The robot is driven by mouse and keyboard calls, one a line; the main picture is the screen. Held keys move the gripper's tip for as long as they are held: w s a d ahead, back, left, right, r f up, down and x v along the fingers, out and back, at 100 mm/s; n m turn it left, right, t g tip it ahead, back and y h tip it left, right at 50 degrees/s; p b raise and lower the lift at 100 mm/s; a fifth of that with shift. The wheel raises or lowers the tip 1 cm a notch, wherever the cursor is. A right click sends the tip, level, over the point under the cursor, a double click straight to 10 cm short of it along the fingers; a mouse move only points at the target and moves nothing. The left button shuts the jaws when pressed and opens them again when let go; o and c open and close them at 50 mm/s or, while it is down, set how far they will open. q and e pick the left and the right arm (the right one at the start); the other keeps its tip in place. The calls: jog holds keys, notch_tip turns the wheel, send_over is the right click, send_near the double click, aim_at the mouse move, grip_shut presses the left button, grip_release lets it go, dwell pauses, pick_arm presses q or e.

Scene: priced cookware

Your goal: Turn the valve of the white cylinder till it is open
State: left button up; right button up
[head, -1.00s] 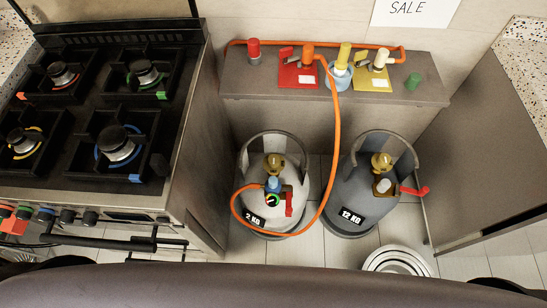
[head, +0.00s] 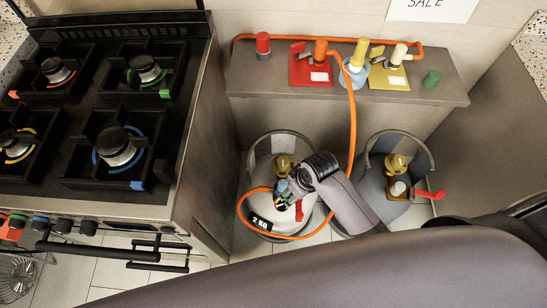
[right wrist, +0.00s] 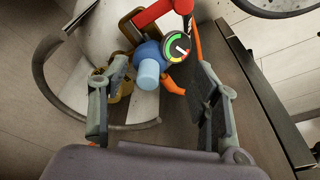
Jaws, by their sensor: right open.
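The white cylinder (head: 290,223), labelled 2 KG, stands on the floor beside the stove. It also fills the upper left of the right wrist view (right wrist: 108,32). A blue regulator (right wrist: 148,62) with a round gauge and an orange hose sits on its brass valve fitting. The red valve handle (right wrist: 160,12) shows at the top of the right wrist view, beyond the fingertips; in the head view my gripper mostly covers it. My right gripper (right wrist: 157,95) is open, its fingers on either side of the regulator, holding nothing. My left gripper is not in view.
A grey cylinder (head: 375,190) with a red handle (head: 430,194) stands to the right, partly behind my right arm. The orange hose (head: 352,120) runs up to the shelf (head: 262,83). The stove (head: 195,165) is close on the left.

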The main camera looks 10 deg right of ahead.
jog(key=w+a+r+n+g, duration=0.1)
jog(key=w+r+n, duration=0.3)
jog(key=w+r, duration=0.3)
notch_tip(320, 180, up, 4)
jog(key=n+g+h, duration=0.1)
jog(key=n, duration=0.2)
send_over(283, 161)
notch_tip(283, 161, down, 17)
jog(key=b, duration=0.3)
jog(key=shift+w+r, duration=0.1)
jog(key=shift+c, duration=0.4)
jog(key=c, duration=1.1)
